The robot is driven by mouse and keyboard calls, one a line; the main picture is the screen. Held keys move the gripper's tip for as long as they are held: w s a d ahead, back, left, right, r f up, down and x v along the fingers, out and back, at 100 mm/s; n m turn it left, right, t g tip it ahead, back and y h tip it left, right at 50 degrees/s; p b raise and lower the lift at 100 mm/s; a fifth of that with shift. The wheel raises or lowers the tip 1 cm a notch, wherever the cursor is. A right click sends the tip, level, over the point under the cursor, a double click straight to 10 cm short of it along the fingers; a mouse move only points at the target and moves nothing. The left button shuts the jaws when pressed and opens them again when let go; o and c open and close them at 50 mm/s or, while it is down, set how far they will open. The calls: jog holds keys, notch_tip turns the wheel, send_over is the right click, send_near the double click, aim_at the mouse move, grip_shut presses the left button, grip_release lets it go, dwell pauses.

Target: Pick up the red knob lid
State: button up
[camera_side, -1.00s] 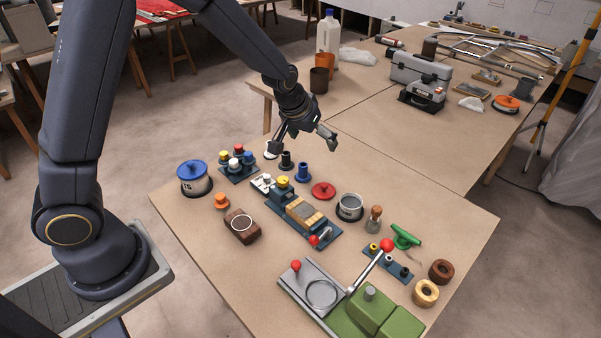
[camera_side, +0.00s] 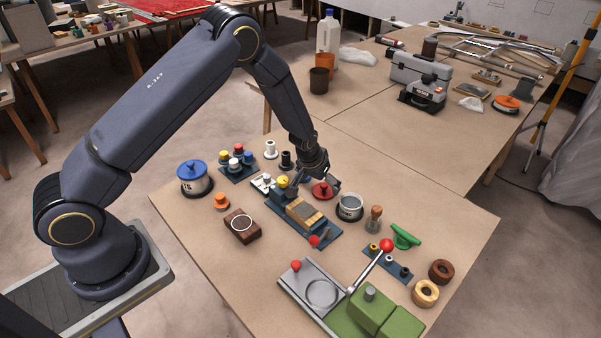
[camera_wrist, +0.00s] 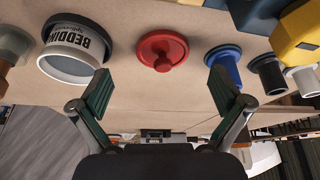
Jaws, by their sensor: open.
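The red knob lid (camera_side: 321,189) lies flat on the table, a round red disc with a knob in its middle. In the side view my gripper (camera_side: 314,186) is low over the lid and partly covers it. In the wrist view the lid (camera_wrist: 163,50) shows whole, ahead of and between the two open fingers of my gripper (camera_wrist: 164,95). The fingers are spread wide with nothing between them, and I see no contact with the lid.
A tin marked BEDDING (camera_wrist: 74,52) stands close by the lid; it also shows in the side view (camera_side: 350,209). A blue spool (camera_wrist: 223,62) stands on the lid's other side. A block with wooden pieces (camera_side: 306,214) is in front. Bare table lies behind the lid.

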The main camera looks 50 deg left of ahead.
aim_at(322, 187)
jog(key=x, duration=0.4)
jog(key=shift+w+a, duration=0.15)
jog(key=shift+a, duration=0.05)
jog(key=c, duration=1.1)
